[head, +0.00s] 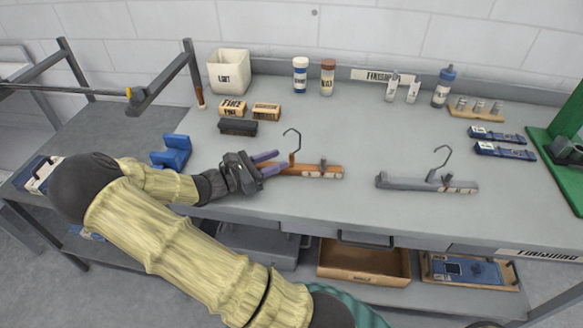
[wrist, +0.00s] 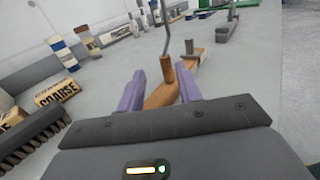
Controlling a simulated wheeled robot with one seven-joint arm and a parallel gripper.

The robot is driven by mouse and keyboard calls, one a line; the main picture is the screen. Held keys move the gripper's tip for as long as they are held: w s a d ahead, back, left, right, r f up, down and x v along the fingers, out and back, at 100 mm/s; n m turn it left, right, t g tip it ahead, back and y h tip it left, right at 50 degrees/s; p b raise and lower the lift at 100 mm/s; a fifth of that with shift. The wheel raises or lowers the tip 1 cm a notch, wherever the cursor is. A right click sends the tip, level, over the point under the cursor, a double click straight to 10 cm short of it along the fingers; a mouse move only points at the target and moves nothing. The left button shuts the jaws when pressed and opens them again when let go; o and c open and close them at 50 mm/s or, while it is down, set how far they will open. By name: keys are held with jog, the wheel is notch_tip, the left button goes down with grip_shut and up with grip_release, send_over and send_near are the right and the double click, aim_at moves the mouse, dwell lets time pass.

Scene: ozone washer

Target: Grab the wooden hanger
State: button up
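The wooden hanger (head: 315,171) lies on the workbench, an orange-brown bar with a pale marked part at its right end and a dark metal hook (head: 294,142) standing up. My gripper (head: 272,162) is at its left end with purple fingers apart. In the wrist view the open fingers (wrist: 160,90) stand on either side of the near end of the wooden hanger (wrist: 163,93), with a gap visible at least on the right. Whether a finger touches the wood cannot be told. A similar grey hanger (head: 425,184) lies farther right on the bench.
Brushes and blocks (head: 238,127) sit behind my gripper, and a blue holder (head: 172,153) stands to its left. Bottles (head: 328,77) and a white bin (head: 229,71) line the back. The bench top between the two hangers is clear.

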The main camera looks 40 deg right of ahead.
aim_at(292, 155)
jog(key=d, duration=0.1)
jog(key=s+d, duration=0.1)
jog(key=d, duration=0.3)
jog(key=shift+s, duration=0.35)
jog(key=shift+r, duration=0.1)
grip_shut()
